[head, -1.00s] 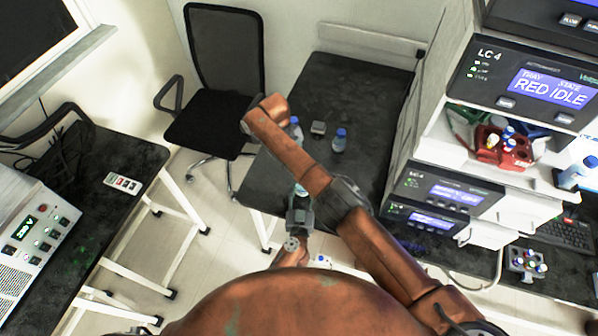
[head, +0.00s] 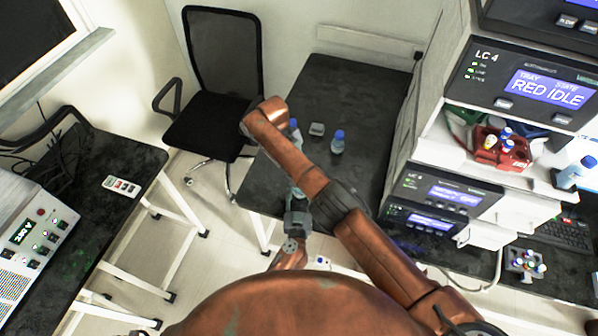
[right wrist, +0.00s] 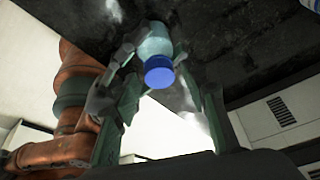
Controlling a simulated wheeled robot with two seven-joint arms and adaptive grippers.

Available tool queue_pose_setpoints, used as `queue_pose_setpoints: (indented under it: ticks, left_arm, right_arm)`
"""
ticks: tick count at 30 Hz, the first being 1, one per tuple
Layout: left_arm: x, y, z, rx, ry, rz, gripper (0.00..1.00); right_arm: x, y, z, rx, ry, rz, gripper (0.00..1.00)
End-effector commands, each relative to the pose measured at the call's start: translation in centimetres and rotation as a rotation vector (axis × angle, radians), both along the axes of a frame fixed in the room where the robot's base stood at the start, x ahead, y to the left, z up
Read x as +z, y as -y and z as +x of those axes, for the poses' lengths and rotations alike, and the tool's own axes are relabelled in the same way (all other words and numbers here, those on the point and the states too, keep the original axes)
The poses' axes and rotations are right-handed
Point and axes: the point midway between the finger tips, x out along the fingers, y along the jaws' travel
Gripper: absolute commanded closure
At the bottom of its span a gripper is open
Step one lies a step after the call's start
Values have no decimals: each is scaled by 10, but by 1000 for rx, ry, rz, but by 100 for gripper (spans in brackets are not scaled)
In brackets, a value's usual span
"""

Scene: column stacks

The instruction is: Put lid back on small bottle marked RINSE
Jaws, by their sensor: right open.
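A small teal bottle (right wrist: 153,45) with a blue lid (right wrist: 159,73) at its mouth shows in the right wrist view; no marking is readable. My left gripper (right wrist: 126,62) reaches in from the left and appears shut on the bottle's body. In the head view, this gripper (head: 297,205) is above the front left of the dark table, with part of the bottle (head: 298,192) showing. My right gripper (right wrist: 165,120) is open, its fingers spread on either side of the lid. My right arm hides it in the head view. Whether the lid is fully seated cannot be told.
On the dark table (head: 350,85), a blue-capped bottle (head: 338,142), another bottle (head: 295,132) partly behind my right arm and a small grey block (head: 317,129) stand. Instrument stacks (head: 440,190) rise on the right. A chair (head: 210,115) is at the left.

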Motion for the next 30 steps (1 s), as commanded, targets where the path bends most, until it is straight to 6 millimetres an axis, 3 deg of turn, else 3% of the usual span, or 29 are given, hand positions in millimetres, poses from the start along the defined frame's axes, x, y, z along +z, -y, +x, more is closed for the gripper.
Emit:
queue_pose_setpoints:
  ticks: [8,18,30]
  left_arm:
    - [-2,1,-1,-3,-3,-1,100]
    - [-1,2,-1,-3,-2,-1,100]
    - [-1,1,-1,-3,-2,-1,100]
  right_arm:
    - [14,-2,18,348,-47,143,60]
    - [37,-1,44,1062,-125,320,60]
    - [61,-2,60,1943,-245,415,60]
